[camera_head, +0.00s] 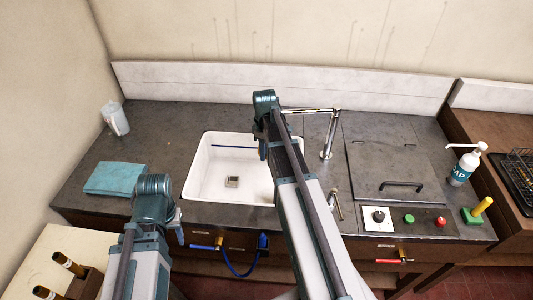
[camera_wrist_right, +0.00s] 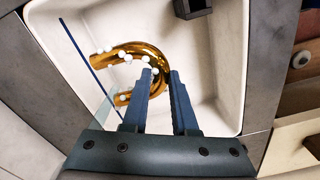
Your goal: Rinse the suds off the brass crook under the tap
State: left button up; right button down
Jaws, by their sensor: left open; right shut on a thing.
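The brass crook (camera_wrist_right: 128,50) is a U-shaped golden tube, dotted with white suds along its bend and lower end. It shows in the right wrist view over the white sink (camera_head: 207,165). My right gripper (camera_wrist_right: 160,78) is shut on the crook at its bend. In the head view my right gripper (camera_head: 262,150) is above the sink's right part, and the crook is hidden there. The chrome tap (camera_head: 327,140) stands right of the sink, its spout reaching left behind my right arm; I cannot tell whether water runs. My left gripper (camera_head: 180,236) is open and empty in front of the counter.
A folded teal cloth (camera_head: 115,178) and a pale jug (camera_head: 116,118) are on the left counter. A lidded tank (camera_head: 395,170) and a soap bottle (camera_head: 466,163) stand at right. A blue hose (camera_head: 240,270) hangs in front.

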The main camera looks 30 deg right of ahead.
jog(key=shift+s+a, duration=0.1)
jog(key=shift+a, duration=0.15)
dwell(0.5)
jog(key=s+d, duration=0.3)
jog(key=s, duration=0.4)
jog(key=shift+s+d, duration=0.15)
jog(key=shift+d, duration=0.1)
dwell(0.4)
dwell(1.3)
jog(key=s+d+r+p, duration=0.2)
jog(key=s+r+p, duration=0.2)
jog(key=shift+s+d, duration=0.15)
jog(key=shift+s, duration=0.05)
dwell(0.3)
